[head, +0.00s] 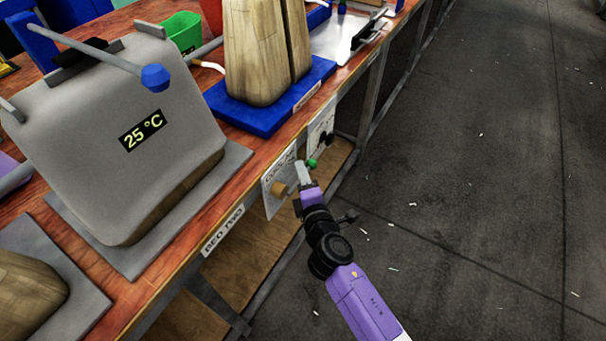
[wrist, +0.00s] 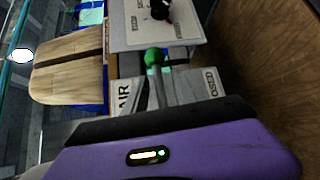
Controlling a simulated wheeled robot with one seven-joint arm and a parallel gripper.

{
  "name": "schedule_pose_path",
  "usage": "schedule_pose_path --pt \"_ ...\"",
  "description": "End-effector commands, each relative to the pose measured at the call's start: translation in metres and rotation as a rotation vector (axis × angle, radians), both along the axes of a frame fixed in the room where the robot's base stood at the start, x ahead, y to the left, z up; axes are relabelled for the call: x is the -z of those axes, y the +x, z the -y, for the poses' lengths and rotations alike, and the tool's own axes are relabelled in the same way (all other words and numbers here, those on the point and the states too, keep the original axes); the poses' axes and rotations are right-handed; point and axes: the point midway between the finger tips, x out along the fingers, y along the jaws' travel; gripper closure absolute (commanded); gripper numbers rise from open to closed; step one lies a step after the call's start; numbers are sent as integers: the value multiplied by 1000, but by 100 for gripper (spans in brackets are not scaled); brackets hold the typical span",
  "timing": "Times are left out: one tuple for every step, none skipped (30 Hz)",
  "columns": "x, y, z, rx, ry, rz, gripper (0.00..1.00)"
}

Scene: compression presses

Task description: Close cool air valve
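A valve handle with a green ball knob (head: 312,162) stands out from a white panel (head: 268,205) on the bench's front edge. In the wrist view the green knob (wrist: 155,57) is just beyond my gripper (wrist: 160,88). Parts of the panel's lettering, "AIR" and "OSED", show on either side of the handle. In the head view my gripper (head: 304,174) is right beside the green knob, in front of the panel. The grey fingers and the handle overlap, so I cannot tell whether they grip it. The handle's base is hidden.
A tan round knob (head: 278,188) is on the same panel. A second panel (head: 321,132) with a black knob (head: 327,139) is farther along the edge. A grey press cover (head: 110,130) reading 25 °C stands on the bench. The floor (head: 470,200) at right is clear.

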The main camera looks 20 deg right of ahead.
Motion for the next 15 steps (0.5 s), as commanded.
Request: schedule_pose_path --pt "0 1 0 0 0 0 68" --pt "0 1 0 0 0 0 68" --pt "0 1 0 0 0 0 68" --pt "0 1 0 0 0 0 68" --pt "0 1 0 0 0 0 68" --pt "0 0 0 0 0 0 68" --pt "0 0 0 0 0 0 70" --pt "0 0 0 0 0 0 76" --pt "0 0 0 0 0 0 84" --pt "0 0 0 0 0 0 89" --pt "0 0 0 0 0 0 95" --pt "0 0 0 0 0 0 100" --pt "0 0 0 0 0 0 100" --pt "0 0 0 0 0 0 100" --pt "0 0 0 0 0 0 100"
